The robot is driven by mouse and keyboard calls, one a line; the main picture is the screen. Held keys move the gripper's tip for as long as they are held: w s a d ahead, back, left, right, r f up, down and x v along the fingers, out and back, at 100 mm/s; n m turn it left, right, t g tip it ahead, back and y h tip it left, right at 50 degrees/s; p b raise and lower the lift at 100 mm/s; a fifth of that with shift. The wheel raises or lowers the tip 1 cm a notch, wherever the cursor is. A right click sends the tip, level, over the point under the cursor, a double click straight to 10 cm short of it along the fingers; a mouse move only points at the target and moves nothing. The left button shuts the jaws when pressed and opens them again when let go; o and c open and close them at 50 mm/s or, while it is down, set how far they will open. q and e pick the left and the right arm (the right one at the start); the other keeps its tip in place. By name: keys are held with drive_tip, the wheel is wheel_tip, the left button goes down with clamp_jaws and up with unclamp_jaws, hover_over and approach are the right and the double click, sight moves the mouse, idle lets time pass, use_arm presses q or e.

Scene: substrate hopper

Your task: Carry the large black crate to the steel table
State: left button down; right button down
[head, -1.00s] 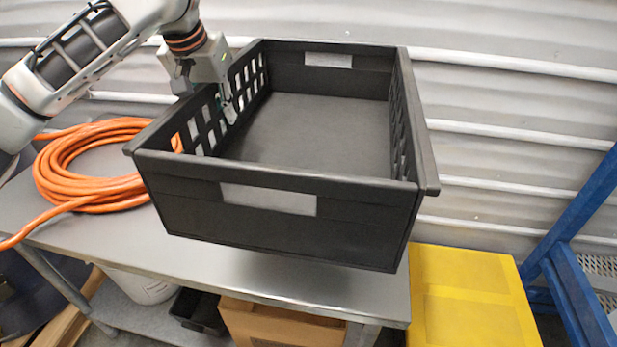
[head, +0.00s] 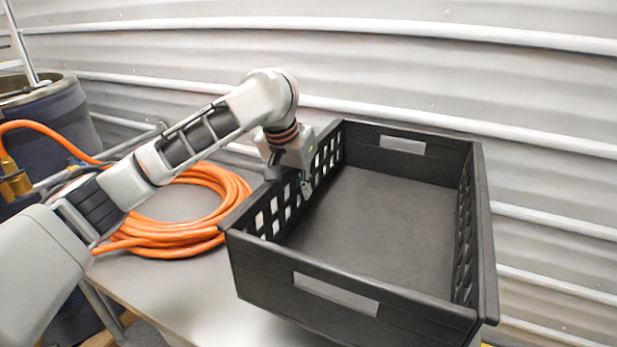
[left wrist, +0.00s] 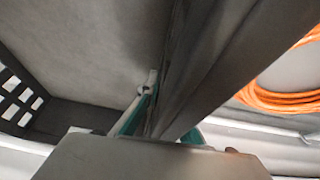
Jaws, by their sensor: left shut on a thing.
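My left gripper (head: 304,180) is shut on the crate's left side wall, one finger showing inside. The left wrist view shows the crate's rim (left wrist: 235,70) running between the fingers (left wrist: 148,105). My right gripper is in neither view.
A coiled orange hose (head: 190,225) lies on the table left of the crate and close to it. A dark blue drum (head: 45,125) stands at the far left. A corrugated metal wall (head: 480,80) closes off the back.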

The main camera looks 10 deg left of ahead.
sight(291, 205)
use_arm(q)
wheel_tip(291, 205, down, 13)
drive_tip(key=shift+w+d+r, duration=0.1)
drive_tip(key=shift+r, duration=0.1)
idle(0.4)
drive_tip(key=c, duration=2.6)
unclamp_jaws()
drive_tip(key=shift+f, duration=0.25)
drive_tip(key=shift+c, duration=0.2)
drive_tip(key=o, duration=0.4)
drive_tip(key=shift+r, duration=0.1)
drive_tip(key=v, duration=1.1)
drive_tip(key=shift+r, duration=0.25)
drive_tip(key=shift+s+r, duration=0.25)
drive_tip(key=shift+s, duration=0.05)
